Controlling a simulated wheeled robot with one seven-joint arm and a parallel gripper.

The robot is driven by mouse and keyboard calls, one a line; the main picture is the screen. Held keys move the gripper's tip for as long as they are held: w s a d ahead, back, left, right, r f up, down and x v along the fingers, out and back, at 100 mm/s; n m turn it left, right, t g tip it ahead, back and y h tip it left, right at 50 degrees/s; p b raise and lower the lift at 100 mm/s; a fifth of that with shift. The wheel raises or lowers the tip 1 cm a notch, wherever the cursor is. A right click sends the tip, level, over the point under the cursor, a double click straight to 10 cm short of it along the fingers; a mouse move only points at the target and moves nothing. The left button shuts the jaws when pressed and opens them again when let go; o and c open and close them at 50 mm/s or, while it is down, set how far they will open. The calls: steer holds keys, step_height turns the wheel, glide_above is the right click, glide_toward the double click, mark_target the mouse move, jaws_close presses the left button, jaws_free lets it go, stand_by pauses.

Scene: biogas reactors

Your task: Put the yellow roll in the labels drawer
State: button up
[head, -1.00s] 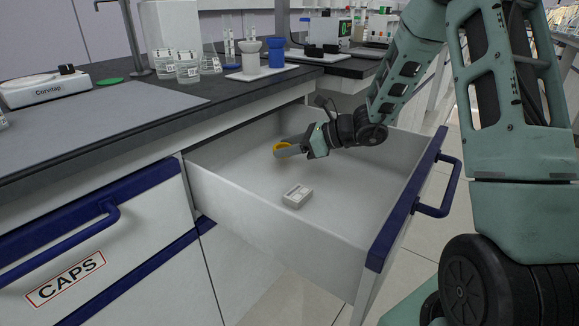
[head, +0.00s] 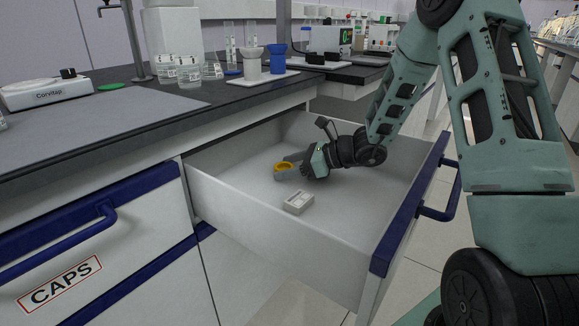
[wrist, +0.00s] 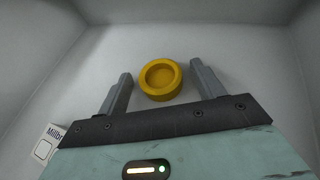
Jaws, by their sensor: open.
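The yellow roll (head: 284,166) is inside the open drawer (head: 240,205), toward its back left. In the wrist view the yellow roll (wrist: 160,79) lies flat on the drawer floor. My gripper (head: 290,165) is low in the drawer at the roll. In the wrist view my gripper (wrist: 160,85) has its fingers spread, one on each side of the roll, with a gap on both sides. The label on this drawer's front is not visible.
A small white box (head: 298,202) lies in the drawer, nearer the front; its edge shows in the wrist view (wrist: 50,143). A closed drawer marked CAPS (head: 90,240) is at left. Cups and glassware stand on the counter (head: 130,115) above.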

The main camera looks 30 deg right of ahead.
steer(key=shift+s+d+r, duration=0.15)
steer(key=shift+d+r, duration=0.05)
steer(key=shift+r, duration=0.15)
steer(key=p+v, duration=0.2)
steer(key=v, duration=0.3)
steer(key=shift+s+d+r, duration=0.1)
steer(key=shift+s+d, duration=0.05)
steer(key=shift+s+d+r+p, duration=0.2)
steer(key=shift+s+d+p, duration=0.1)
steer(key=shift+s+d, duration=0.2)
